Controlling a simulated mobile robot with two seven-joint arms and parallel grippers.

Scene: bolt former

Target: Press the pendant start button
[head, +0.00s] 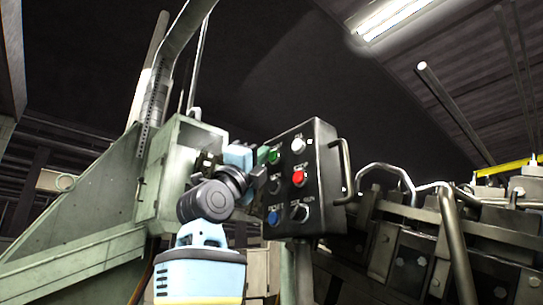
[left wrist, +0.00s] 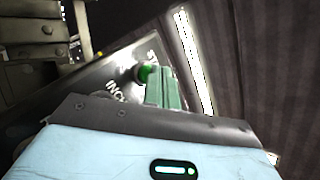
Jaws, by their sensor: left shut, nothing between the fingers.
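The pendant (head: 322,185) is a dark box with two columns of controls, seen at an angle in the head view. Its green button (head: 273,156) is at the top left of the face, and it also shows in the left wrist view (left wrist: 147,73), partly behind my fingers. My left gripper (head: 262,158) is light blue, shut and empty. Its fingertips are right at the green button. In the left wrist view the shut fingers (left wrist: 163,88) overlap the button's right side. I cannot tell whether they touch it. My right gripper is not in view.
The pendant also carries a white button (head: 298,145), a red button (head: 298,178), a blue button (head: 272,218) and a selector knob (head: 300,213). A handle (head: 346,170) sticks out on its right. Green machine housing (head: 185,165) stands to the left, dark machinery to the right.

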